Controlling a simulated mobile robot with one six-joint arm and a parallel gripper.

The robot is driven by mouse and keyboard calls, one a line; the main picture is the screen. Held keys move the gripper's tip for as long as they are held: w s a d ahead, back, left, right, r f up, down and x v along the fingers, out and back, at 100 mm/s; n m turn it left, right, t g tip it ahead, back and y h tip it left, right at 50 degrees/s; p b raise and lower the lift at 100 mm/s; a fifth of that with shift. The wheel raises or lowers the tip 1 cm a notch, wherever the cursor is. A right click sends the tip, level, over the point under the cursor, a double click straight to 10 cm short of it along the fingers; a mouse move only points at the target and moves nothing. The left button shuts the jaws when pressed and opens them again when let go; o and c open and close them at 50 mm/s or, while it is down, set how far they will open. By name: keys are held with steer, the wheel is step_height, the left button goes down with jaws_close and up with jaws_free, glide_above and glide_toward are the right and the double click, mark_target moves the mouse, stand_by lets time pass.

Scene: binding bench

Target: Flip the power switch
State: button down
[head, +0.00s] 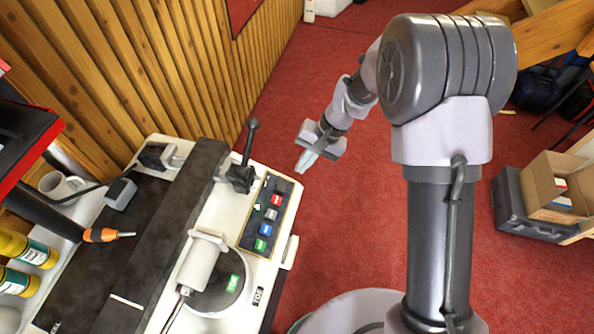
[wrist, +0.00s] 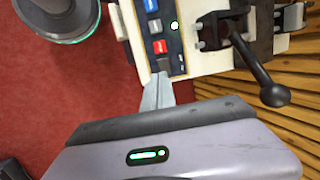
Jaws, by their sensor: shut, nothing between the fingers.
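A dark control panel (head: 253,232) lies along the near right edge of the white machine, with a column of coloured buttons and a small green light. I cannot tell for sure which control is the power switch; a small dark control (head: 283,185) sits at the panel's far end, beyond the red button (head: 277,200). The same panel (wrist: 176,60) shows in the wrist view, with a red button (wrist: 159,46). My gripper (head: 303,168) is shut and empty just right of the panel's far end. Its fingertips (wrist: 158,80) appear close to that end; contact is unclear.
A black lever with a ball knob (head: 253,124) stands up beside the panel's far end and also shows in the wrist view (wrist: 273,95). A white roller-like part (head: 201,262) lies on the machine. Red floor is free between.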

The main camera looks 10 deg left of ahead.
mark_target(283, 189)
steer(key=b+x, duration=0.3)
steer(key=x, duration=0.8)
steer(key=shift+a+f+b, duration=0.1)
steer(key=shift+f+b, duration=0.25)
steer(key=shift+s+a+f+b, duration=0.15)
steer(key=shift+s+f+b, duration=0.1)
steer(key=shift+f+b, duration=0.4)
steer(key=shift+r, duration=0.4)
steer(key=shift+w, duration=0.1)
steer(key=shift+w+r+p, duration=0.2)
steer(key=shift+w+p, duration=0.2)
steer(key=shift+w, duration=0.3)
steer(key=shift+r, duration=0.1)
